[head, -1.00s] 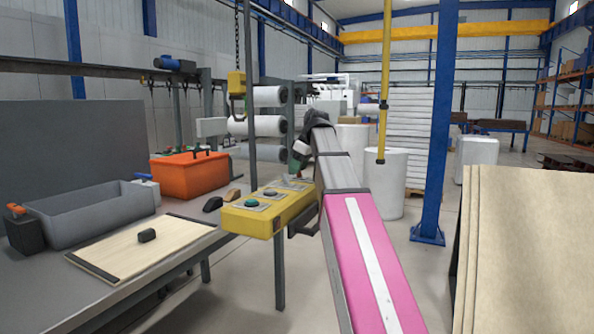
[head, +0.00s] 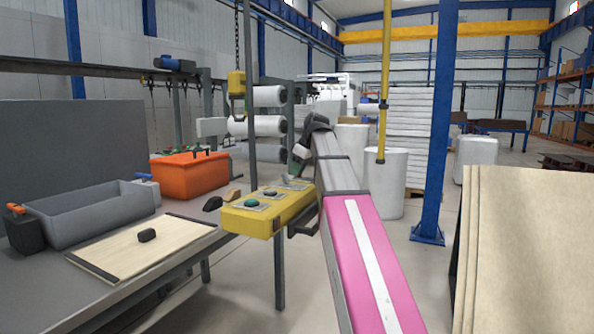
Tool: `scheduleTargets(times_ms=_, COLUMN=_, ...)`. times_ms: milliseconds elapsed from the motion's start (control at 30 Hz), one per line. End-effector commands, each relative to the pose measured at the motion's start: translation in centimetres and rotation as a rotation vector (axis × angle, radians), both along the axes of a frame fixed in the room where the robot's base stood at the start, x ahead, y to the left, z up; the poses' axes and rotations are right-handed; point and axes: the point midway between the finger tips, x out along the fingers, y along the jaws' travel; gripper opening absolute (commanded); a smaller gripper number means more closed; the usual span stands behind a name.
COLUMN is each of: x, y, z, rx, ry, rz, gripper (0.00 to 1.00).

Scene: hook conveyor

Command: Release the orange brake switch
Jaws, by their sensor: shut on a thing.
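A yellow control box (head: 255,221) stands on a grey post in the middle of the head view, with a green button (head: 251,203) and a dark button (head: 270,194) on its top. My gripper (head: 292,178) points down at the far end of this box. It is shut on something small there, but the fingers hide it. I cannot make out an orange switch at the fingertips. My pink and grey arm reaches in from the lower right.
A workbench (head: 55,285) on the left carries a grey bin (head: 95,220), a wooden board (head: 165,235) and an orange crate (head: 190,178). A blue column (head: 436,130) stands to the right. Stacked tan sheets (head: 530,250) fill the lower right.

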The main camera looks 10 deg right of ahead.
Motion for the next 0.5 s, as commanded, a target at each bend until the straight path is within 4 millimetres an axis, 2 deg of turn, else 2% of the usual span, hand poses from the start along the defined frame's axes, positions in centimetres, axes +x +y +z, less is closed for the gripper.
scheduleTargets(times_ms=500, x=-1.1, y=-1.3, z=0.1, rx=0.305, ry=-0.222, rz=-0.004, gripper=0.0)
